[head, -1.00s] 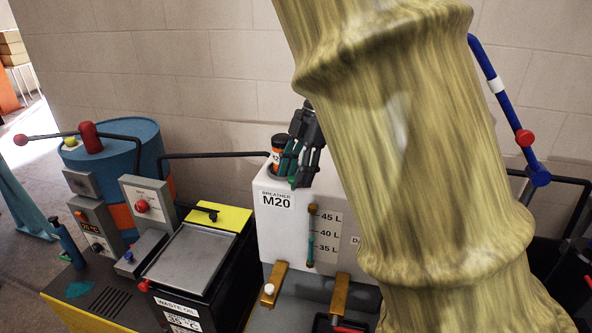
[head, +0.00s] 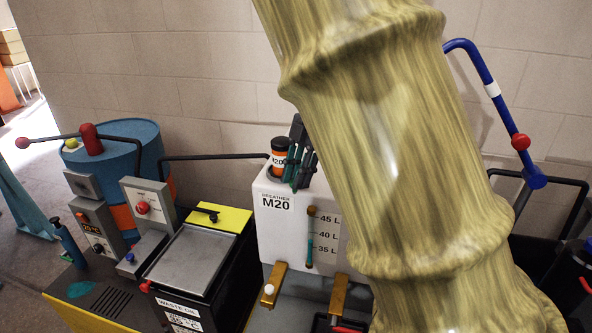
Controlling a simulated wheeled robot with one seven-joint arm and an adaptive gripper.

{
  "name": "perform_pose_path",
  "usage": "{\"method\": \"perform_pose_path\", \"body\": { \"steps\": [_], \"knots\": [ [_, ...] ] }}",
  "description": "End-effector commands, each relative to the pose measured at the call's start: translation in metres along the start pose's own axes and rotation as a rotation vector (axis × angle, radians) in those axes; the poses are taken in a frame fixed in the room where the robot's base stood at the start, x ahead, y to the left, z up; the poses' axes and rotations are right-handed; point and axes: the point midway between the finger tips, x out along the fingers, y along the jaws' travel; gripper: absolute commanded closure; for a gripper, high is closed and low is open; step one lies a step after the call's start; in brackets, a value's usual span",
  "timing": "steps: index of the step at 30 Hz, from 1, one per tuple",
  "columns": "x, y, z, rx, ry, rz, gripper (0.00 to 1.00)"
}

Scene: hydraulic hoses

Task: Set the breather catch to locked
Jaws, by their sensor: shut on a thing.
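The white tank (head: 284,235) marked "BREATHER M20" stands at centre in the head view. The breather (head: 279,155), a black-capped cylinder with an orange and white label, stands upright on its top. My gripper (head: 296,181), dark with green finger parts, points down at the tank top just right of the breather. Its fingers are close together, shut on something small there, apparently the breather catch. The catch itself is hidden by the fingers, so its setting cannot be read. My arm covers the right part of the tank.
A sight gauge (head: 310,237) and two brass levers (head: 275,284) are on the tank front. A waste oil box (head: 195,262) with a yellow-backed lid and a blue drum (head: 143,145) stand left. A black pipe (head: 215,156) runs behind. A blue bent handle (head: 505,105) rises at right.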

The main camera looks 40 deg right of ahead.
Motion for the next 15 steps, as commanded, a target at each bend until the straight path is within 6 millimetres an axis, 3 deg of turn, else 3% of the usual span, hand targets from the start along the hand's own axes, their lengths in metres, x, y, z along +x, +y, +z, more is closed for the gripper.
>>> {"method": "perform_pose_path", "body": {
  "steps": [15],
  "knots": [
    [-0.011,-0.013,0.01,-0.422,-0.001,-0.179,1.0]
  ]
}}
